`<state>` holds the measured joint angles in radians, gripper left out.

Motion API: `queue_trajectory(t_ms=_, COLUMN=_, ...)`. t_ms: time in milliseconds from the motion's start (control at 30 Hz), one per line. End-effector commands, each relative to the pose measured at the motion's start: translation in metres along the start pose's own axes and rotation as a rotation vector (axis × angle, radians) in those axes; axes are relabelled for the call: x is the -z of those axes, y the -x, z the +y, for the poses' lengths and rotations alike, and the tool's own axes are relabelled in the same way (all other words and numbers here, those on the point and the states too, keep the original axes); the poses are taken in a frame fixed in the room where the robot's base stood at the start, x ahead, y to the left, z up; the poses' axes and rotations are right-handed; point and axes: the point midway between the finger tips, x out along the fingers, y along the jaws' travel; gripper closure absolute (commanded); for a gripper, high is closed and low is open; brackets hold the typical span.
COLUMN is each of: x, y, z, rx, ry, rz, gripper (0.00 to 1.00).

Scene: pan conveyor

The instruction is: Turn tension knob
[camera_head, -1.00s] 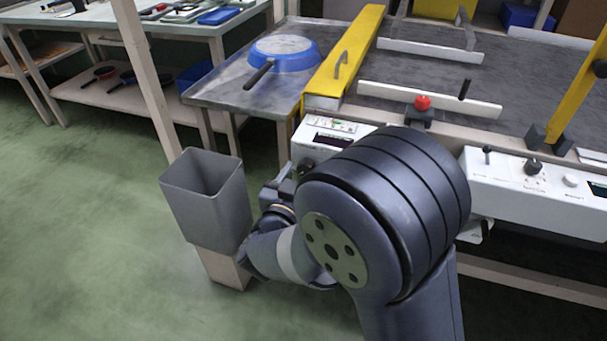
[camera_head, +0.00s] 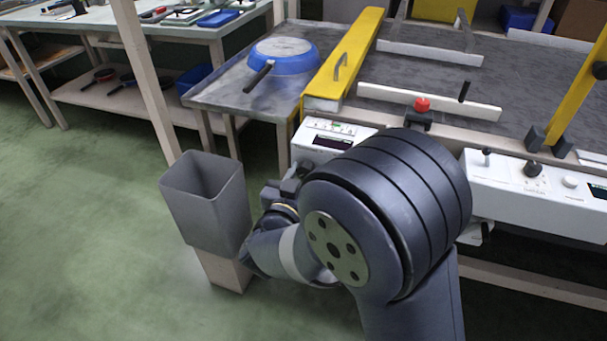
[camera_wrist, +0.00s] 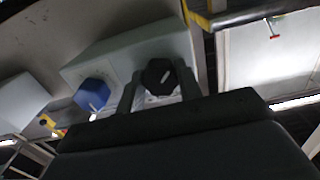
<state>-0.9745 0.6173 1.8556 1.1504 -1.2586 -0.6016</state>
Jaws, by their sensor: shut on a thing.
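In the wrist view, a black faceted knob (camera_wrist: 158,77) with a white pointer line stands out from a pale control box. My gripper (camera_wrist: 158,88) is shut on this knob, with one dark finger on each side of it. The white line is tilted in the picture. I cannot read any label that names the knob. In the head view, my own arm hides the gripper's fingertips and the held knob.
A blue knob (camera_wrist: 92,95) sits left of the held one. In the head view, a white control box (camera_head: 322,141) is partly behind my arm. A grey bin (camera_head: 205,203) stands to its left. A blue pan (camera_head: 285,62) lies on the metal table, and a red button (camera_head: 422,104) is beside the belt.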

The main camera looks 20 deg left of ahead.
Motion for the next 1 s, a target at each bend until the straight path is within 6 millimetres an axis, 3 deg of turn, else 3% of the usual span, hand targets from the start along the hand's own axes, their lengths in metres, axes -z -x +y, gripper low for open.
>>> queue_trajectory(t_ms=267, x=-0.0015, y=0.0002, z=-0.0003, rx=0.001, ry=-0.054, rz=0.000, gripper=0.89)
queue_trajectory(t_ms=1000, x=-0.0013, y=0.0002, z=-0.0011, rx=0.001, ry=-0.483, rz=0.000, gripper=0.89)
